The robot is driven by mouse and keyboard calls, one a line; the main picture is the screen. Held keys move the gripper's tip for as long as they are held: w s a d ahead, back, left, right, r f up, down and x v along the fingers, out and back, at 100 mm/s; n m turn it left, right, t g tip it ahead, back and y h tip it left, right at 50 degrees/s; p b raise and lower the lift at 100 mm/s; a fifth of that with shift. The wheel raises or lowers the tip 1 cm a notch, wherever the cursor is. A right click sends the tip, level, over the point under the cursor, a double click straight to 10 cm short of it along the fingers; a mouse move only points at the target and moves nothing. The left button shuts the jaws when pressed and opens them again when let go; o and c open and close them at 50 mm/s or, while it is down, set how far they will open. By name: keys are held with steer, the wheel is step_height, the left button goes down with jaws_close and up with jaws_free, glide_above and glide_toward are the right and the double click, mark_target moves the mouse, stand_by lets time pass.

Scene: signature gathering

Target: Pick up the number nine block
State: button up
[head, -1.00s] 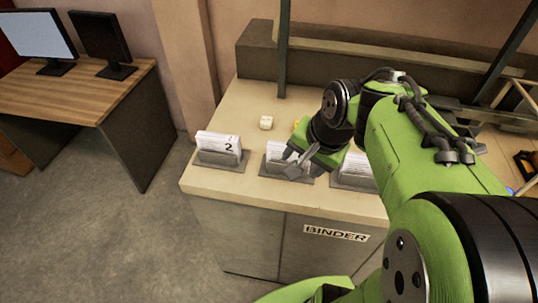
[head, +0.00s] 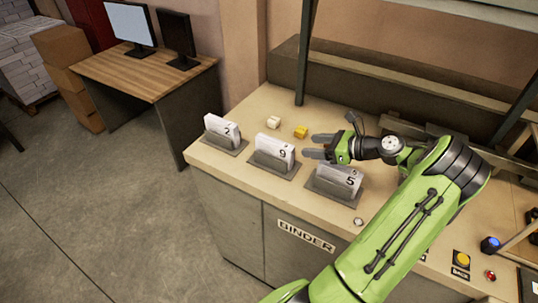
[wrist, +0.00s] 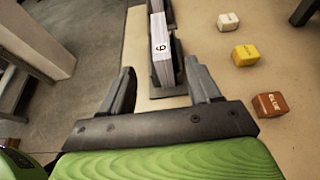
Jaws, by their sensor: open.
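The number nine block (head: 274,149) is a white stack of sheets marked 9. It stands upright in the middle grey holder (head: 268,166) on the counter. In the wrist view the block (wrist: 160,48) shows ahead, just beyond and between the fingertips. My gripper (head: 313,146) is open and empty, to the right of the block in the head view, with its fingers pointing left toward it. In the wrist view both fingers of my gripper (wrist: 160,74) are spread wide. I see no contact with the block.
The block marked 2 (head: 220,129) stands in a holder to the left, the block marked 5 (head: 340,177) to the right. Small white (head: 273,122) and yellow (head: 300,131) cubes lie behind. A red-brown cube (wrist: 270,104) lies right in the wrist view. The counter's front edge is close.

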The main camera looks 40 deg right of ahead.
mark_target(282, 144)
steer(key=x, duration=1.3)
steer(key=shift+f, duration=0.2)
steer(key=shift+r, duration=0.1)
steer(key=shift+c, duration=1.3)
jaws_close()
